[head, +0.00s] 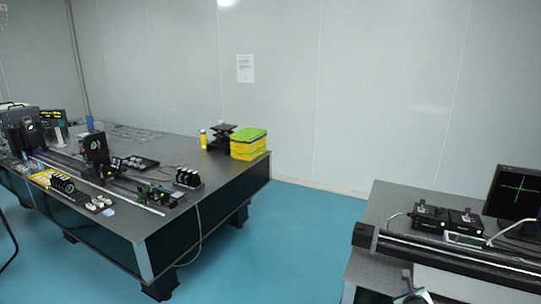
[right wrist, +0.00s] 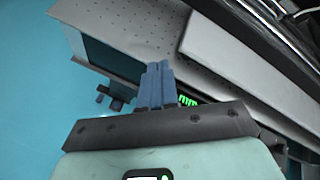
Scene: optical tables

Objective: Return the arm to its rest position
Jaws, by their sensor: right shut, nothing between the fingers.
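My right gripper (head: 410,290) shows at the bottom edge of the head view, in front of the right optical table (head: 372,272). In the right wrist view its two blue fingers (right wrist: 158,82) are together with nothing between them. Beyond the fingertips lie a perforated table top (right wrist: 140,30) and a long pale block (right wrist: 225,60). Most of my right arm is outside the head view. My left gripper is not in view.
The right table holds a long black rail (head: 455,250), two small black devices (head: 445,217) and a monitor (head: 517,190). A left optical table (head: 225,185) carries optics and a yellow-green box stack (head: 249,144). Blue floor (head: 290,240) lies clear between the tables.

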